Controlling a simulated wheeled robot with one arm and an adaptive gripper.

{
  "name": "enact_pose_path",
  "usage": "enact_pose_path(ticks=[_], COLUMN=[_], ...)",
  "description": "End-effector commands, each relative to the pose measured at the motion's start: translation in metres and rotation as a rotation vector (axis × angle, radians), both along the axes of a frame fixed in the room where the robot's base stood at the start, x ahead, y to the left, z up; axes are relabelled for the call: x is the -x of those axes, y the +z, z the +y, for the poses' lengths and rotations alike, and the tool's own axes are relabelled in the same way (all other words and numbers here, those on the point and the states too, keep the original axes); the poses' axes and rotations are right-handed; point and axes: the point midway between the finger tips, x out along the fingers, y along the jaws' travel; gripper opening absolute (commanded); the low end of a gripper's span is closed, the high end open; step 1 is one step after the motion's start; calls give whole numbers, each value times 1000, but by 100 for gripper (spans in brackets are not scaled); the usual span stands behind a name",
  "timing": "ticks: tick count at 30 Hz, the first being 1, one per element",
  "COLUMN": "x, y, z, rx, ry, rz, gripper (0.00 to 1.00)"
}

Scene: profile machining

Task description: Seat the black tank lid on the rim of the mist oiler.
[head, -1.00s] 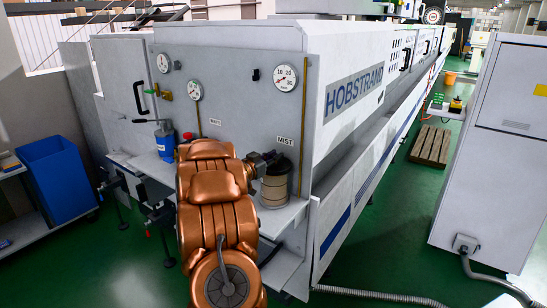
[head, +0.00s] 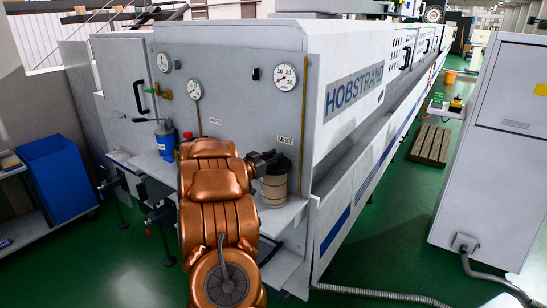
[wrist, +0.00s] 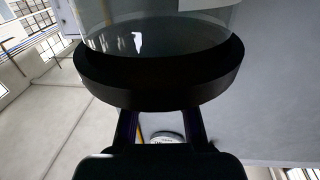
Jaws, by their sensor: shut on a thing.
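The mist oiler (head: 274,190) stands on a pale shelf at the machine's end, under the MIST label. It is a cylinder with a tan lower part. The black tank lid (head: 279,164) is over its top. My gripper (head: 264,161) reaches it from the left and is shut on the lid. In the wrist view the lid (wrist: 160,88) is a broad dark disc held at its edge by my gripper (wrist: 161,118), with clear glass against its other side. Whether the lid rests fully on the rim cannot be told.
The panel with dial gauges (head: 285,77) rises close behind the oiler. A blue container (head: 165,142) stands on the shelf left of my arm. A blue bin (head: 58,180) is at far left.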

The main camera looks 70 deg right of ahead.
Motion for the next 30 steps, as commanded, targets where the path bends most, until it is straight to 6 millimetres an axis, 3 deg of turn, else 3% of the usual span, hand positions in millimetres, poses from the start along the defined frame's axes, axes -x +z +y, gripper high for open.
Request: enact_pose_path(ticks=[30], x=[0], y=[-20], z=[0], rx=[-1], ry=[-1], rz=[0], gripper=[0])
